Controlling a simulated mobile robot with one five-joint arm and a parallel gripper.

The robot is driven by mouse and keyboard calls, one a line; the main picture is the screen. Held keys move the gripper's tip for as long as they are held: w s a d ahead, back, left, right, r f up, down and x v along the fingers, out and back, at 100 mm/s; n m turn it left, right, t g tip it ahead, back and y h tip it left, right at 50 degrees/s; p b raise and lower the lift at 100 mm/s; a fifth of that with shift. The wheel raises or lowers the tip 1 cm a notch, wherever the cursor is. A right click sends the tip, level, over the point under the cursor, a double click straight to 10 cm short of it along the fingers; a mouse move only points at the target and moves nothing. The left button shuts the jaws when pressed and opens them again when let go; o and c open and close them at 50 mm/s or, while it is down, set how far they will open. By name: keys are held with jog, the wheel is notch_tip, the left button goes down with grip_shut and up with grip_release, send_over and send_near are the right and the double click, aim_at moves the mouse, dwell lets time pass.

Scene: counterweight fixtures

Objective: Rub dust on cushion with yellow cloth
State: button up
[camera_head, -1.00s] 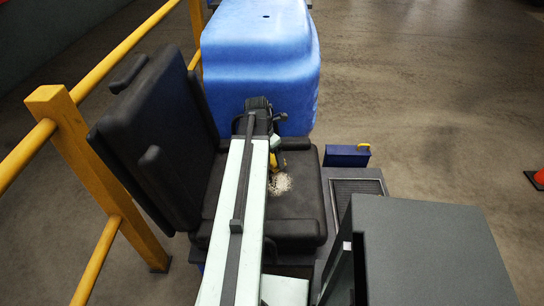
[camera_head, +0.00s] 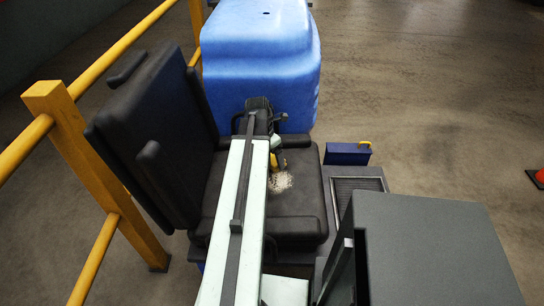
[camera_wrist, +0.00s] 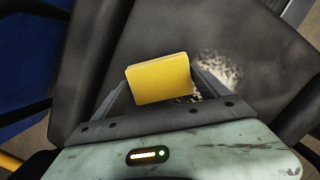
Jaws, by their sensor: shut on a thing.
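The dust (camera_head: 281,182) is a pale speckled patch on the black seat cushion (camera_head: 300,205). It also shows in the wrist view (camera_wrist: 222,72), just right of my gripper. The yellow cloth (camera_wrist: 160,79) is a folded block held between the fingers of my gripper (camera_wrist: 158,84). In the head view a small part of the yellow cloth (camera_head: 281,159) shows beside the dust's far edge; my arm hides the rest. My gripper is shut on the cloth, low over the cushion. I cannot tell whether the cloth touches the cushion.
The black backrest (camera_head: 150,130) rises at left, beside a yellow railing (camera_head: 80,140). A large blue cover (camera_head: 260,60) stands behind the seat. A grey box (camera_head: 430,240) is at the front right. A small blue box (camera_head: 347,155) sits right of the cushion.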

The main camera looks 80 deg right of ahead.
aim_at(272, 165)
jog(key=shift+f, duration=0.35)
jog(key=shift+r, duration=0.1)
jog(key=shift+s+a+r, duration=0.1)
jog(key=shift+s+a, duration=0.05)
jog(key=shift+a, duration=0.85)
jog(key=shift+s+a, duration=0.1)
jog(key=shift+a, duration=0.85)
jog(key=shift+s+d, duration=0.15)
jog(key=shift+s, duration=0.75)
jog(key=shift+w+d, duration=0.25)
jog(key=shift+d, duration=1.65)
jog(key=shift+w+d, duration=0.25)
jog(key=shift+d, duration=1.7)
jog(key=shift+w+d, duration=0.25)
jog(key=shift+d, duration=1.65)
jog(key=shift+d, duration=0.15)
jog(key=shift+w+d, duration=0.2)
jog(key=shift+d, duration=1.55)
jog(key=shift+s+d, duration=0.1)
jog(key=shift+s, duration=0.85)
jog(key=shift+s+a, duration=0.2)
jog(key=shift+a, duration=1.9)
